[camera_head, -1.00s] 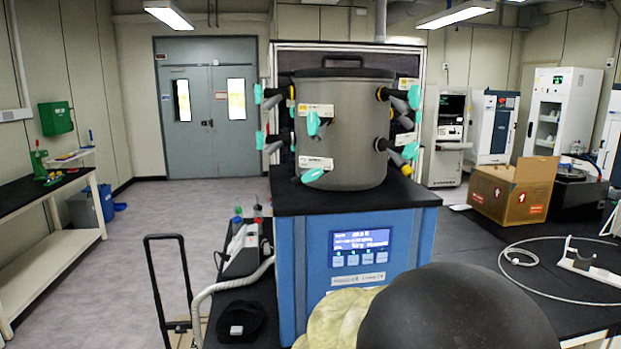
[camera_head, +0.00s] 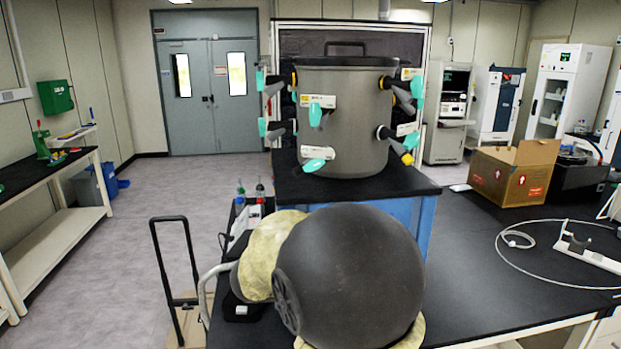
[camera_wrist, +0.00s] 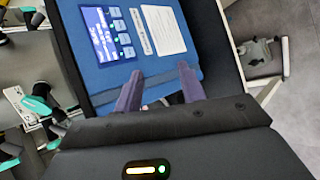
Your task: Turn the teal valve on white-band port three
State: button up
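The grey drum (camera_head: 345,110) stands upright on the blue cabinet, with several teal valves around its side. Front ones are at upper (camera_head: 314,115) and lower (camera_head: 313,165) height. Others are at the left (camera_head: 260,80) and at the right (camera_head: 417,85). White labels sit beside the ports, but their numbers are too small to read, so I cannot tell which is port three. In the wrist view, my gripper (camera_wrist: 160,76) is open, with two purplish fingers apart and nothing between them. It is over the cabinet's blue front panel; a teal valve (camera_wrist: 40,98) shows at left.
My dark round arm link hides most of the blue cabinet (camera_head: 412,212) front in the head view. A cardboard box (camera_head: 512,176) and a looped cable (camera_head: 510,240) lie on the black bench at right. A black hand-truck frame (camera_head: 155,260) stands at left on the floor.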

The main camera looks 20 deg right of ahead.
aim_at(312, 167)
jog(key=w+a+r+n+t+h+p, duration=0.1)
jog(key=w+r+n+t+h, duration=0.1)
jog(key=w+r, duration=0.3)
jog(key=w+a+r+n+t+h+p, duration=0.1)
jog(key=w+r+t, duration=0.4)
jog(key=r, duration=0.7)
jog(key=shift+w+a+r+n+h, duration=0.2)
jog(key=shift+n+h, duration=0.3)
jog(key=shift+n, duration=0.4)
jog(key=shift+w, duration=0.1)
jog(key=p+x, duration=0.8)
jog(key=x, duration=0.9)
jog(key=shift+w+d+f, duration=0.15)
jog(key=shift+d+f, duration=0.05)
grip_shut()
